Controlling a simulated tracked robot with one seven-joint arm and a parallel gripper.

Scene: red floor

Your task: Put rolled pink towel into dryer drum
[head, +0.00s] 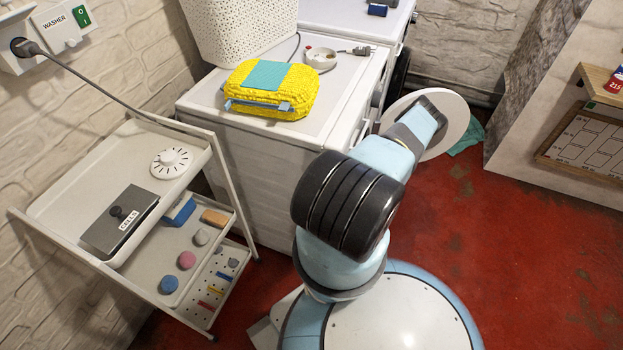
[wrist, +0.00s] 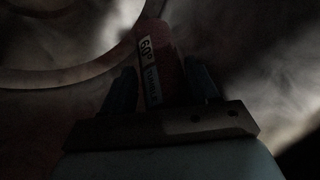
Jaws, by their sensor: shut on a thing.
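In the dark wrist view my gripper (wrist: 163,82) is shut on a dim reddish thing, which I take to be the rolled pink towel (wrist: 176,62). A white label with black lettering runs along it. Pale curved surfaces and a rounded rim (wrist: 75,72) surround it, apparently the dryer drum and its opening. I cannot tell whether the towel touches the drum wall. In the head view my arm reaches toward a white round door (head: 455,118) standing open by the white machines. My gripper, the towel and the drum opening are hidden there.
A shelved trolley (head: 70,205) stands at left. A teal cloth (head: 468,137) lies behind the door. Red floor at right is clear.

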